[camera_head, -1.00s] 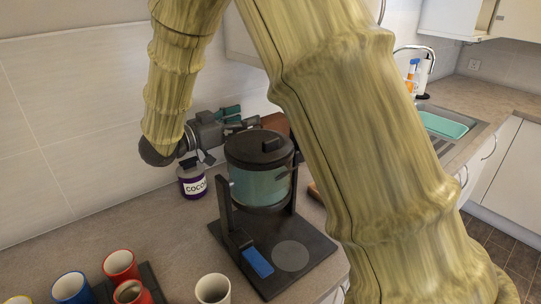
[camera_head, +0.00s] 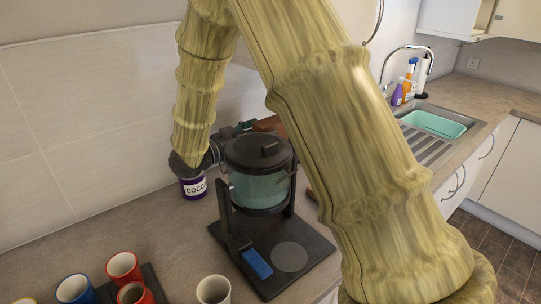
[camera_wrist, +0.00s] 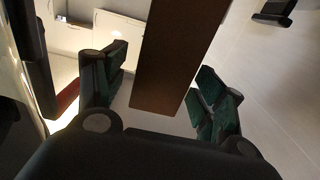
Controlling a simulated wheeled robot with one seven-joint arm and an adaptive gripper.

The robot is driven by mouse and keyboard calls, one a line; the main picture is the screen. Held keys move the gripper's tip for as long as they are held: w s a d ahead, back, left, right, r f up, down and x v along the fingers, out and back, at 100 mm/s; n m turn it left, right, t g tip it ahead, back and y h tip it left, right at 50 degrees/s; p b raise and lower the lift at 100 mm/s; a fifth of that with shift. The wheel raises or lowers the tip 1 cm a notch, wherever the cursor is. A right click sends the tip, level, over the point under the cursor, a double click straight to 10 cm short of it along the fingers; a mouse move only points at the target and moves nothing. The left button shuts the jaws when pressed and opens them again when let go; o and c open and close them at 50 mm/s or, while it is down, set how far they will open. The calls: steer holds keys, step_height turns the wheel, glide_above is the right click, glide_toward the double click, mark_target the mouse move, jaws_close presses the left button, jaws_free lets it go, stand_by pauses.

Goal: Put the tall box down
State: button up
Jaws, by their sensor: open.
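The tall box (camera_wrist: 176,55) is a plain brown block between my fingers in the wrist view. In the head view a brown part of it (camera_head: 268,124) shows behind the coffee machine. My gripper (camera_wrist: 160,82) is open, with its green-padded fingers on both sides of the box; a gap shows at the left finger, and the right pads are close to the box's edge. In the head view my gripper (camera_head: 238,130) is mostly hidden by my arm and the machine. The box's base is hidden, so I cannot tell what it rests on.
A black coffee machine (camera_head: 226,222) with a glass pot (camera_head: 259,185) stands in front of the gripper. A purple cocoa jar (camera_head: 194,188) is below my wrist. Several mugs (camera_head: 123,267) stand at the front left. The sink (camera_head: 434,124) is at the right.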

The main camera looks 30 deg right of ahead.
steer(key=shift+w+d, duration=0.1)
steer(key=shift+d, duration=0.85)
jaws_close()
steer(key=shift+r, duration=0.15)
